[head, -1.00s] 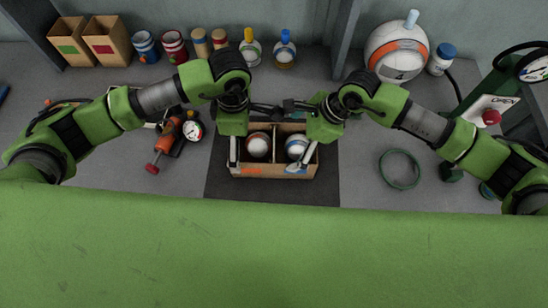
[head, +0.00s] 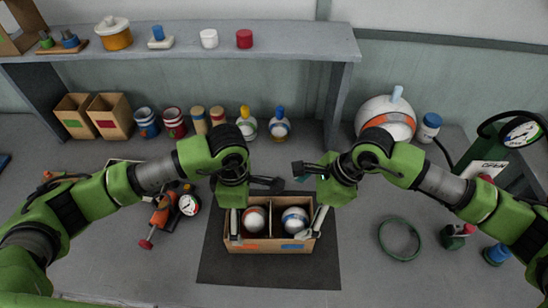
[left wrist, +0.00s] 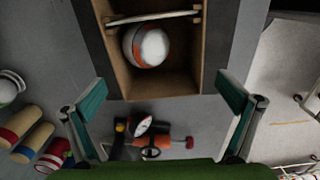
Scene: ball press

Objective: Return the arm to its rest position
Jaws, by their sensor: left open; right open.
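A cardboard box (head: 268,246) with two compartments sits on a dark mat (head: 222,273). Its left compartment holds a white ball with red markings (head: 254,220), and its right one a white ball with blue markings (head: 294,219). My left gripper (head: 255,195) is open and empty over the box's left rear part. In the left wrist view its spread fingers (left wrist: 162,85) have nothing between them, with the box (left wrist: 160,86) and a ball (left wrist: 151,46) beyond. My right gripper (head: 310,188) is open and empty over the box's right rear part. The arms partly hide the box's rear.
A red hand pump with a gauge (head: 167,209) lies left. A green ring (head: 400,240) lies right. Cans, two open boxes (head: 107,116), bottles and a large ball (head: 385,118) line the back, with a shelf (head: 180,42) above. The front table is clear.

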